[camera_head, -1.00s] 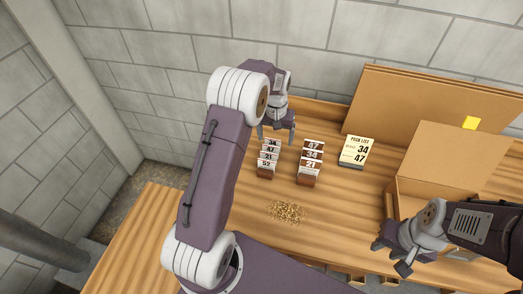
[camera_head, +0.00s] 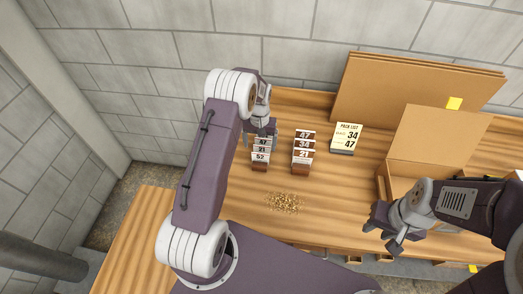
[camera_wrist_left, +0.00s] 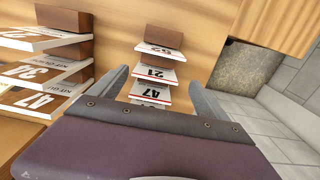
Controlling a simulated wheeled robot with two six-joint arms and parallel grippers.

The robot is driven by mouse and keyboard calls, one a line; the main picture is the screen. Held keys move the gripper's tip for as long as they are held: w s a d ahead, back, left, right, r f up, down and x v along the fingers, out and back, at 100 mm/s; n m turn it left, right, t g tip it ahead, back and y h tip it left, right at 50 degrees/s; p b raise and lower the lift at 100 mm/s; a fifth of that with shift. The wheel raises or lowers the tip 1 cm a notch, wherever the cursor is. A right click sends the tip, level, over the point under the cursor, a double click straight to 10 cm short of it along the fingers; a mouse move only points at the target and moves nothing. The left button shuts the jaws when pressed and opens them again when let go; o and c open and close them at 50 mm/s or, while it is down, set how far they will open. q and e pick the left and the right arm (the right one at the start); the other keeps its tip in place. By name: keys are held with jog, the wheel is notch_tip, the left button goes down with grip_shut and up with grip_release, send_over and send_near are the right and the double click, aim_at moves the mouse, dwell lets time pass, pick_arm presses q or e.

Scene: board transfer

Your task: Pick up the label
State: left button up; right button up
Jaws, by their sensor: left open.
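A left rack of numbered labels (camera_head: 260,157) stands on the wooden bench, with 47, 21 and 52 readable in the head view. Its top label is hidden by my left gripper (camera_head: 261,141). In the left wrist view, that gripper (camera_wrist_left: 158,82) is open, its fingers on either side of the label column. The 47 label (camera_wrist_left: 151,92) lies between the fingers, the 21 label (camera_wrist_left: 156,74) and 52 label (camera_wrist_left: 160,50) beyond. I cannot tell whether the fingers touch a label. My right gripper (camera_head: 384,230) looks open and empty near the bench front.
A second rack with labels 47, 34 and 21 (camera_head: 304,151) stands close to the right. A pack list card (camera_head: 346,138) reads 34 and 47. An open cardboard box (camera_head: 432,142) is at the right, cardboard sheets (camera_head: 400,90) behind. Loose bits (camera_head: 285,203) lie in front.

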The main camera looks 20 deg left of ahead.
aim_at(262, 152)
pick_arm(q)
jog(key=f+p, duration=0.1)
jog(key=f, duration=0.1)
jog(key=d+f+p, duration=0.1)
jog(key=f, duration=0.1)
jog(key=shift+f, duration=0.35)
jog(key=shift+a+f, duration=0.1)
jog(key=shift+f, duration=0.15)
jog(key=c, duration=1.4)
